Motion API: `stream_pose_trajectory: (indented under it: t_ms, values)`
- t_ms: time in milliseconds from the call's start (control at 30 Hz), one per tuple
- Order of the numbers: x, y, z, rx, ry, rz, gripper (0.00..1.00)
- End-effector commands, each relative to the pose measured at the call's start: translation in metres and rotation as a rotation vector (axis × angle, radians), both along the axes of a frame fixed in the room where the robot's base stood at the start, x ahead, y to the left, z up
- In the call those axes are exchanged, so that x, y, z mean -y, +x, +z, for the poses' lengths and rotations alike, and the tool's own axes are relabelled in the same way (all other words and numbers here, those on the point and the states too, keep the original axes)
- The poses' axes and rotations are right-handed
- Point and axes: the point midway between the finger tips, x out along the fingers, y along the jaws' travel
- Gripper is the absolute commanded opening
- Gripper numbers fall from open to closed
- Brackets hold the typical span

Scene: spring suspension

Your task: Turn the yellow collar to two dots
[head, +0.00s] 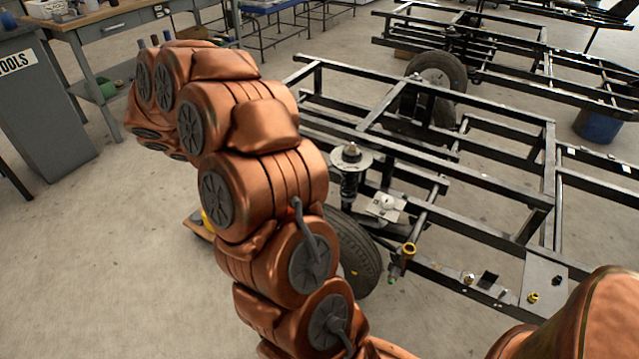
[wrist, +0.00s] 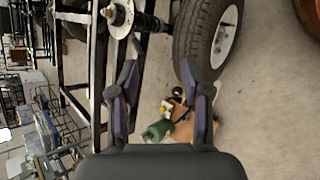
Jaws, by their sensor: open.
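No collar can be made out for certain as the yellow collar of the task. A dark spring strut (head: 349,188) with a pale round top plate (head: 350,159) stands upright on the black frame, right of my arm in the head view. In the wrist view the strut (wrist: 148,22) lies sideways at the top, with its plate (wrist: 119,17) to its left. A small brass-yellow fitting (head: 409,248) sits on the frame's near edge. My gripper (wrist: 158,66) is open and empty, with the strut beyond its fingertips. It is hidden in the head view.
A black tyre (wrist: 198,35) is beside the strut. The black frame (head: 480,232) fills the right of the head view, with a small plate (head: 543,280) at its front. Assorted small items (wrist: 178,122) lie below the tyre. A workbench (head: 110,28) stands back left; open floor lies left.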

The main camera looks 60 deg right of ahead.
Motion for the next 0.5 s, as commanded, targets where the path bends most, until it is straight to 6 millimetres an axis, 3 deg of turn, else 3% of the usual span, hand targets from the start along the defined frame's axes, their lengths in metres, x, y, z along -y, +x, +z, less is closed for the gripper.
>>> stream_pose_trajectory:
  t_ms: [33,400,500]
  values:
    - [0.016,0.007,-0.033,-0.018,-0.032,-0.002,0.47]
    - [0.13,0.04,-0.142,-0.113,-0.303,0.003,0.47]
    - [0.156,0.044,-0.162,-0.14,-0.372,0.005,0.47]
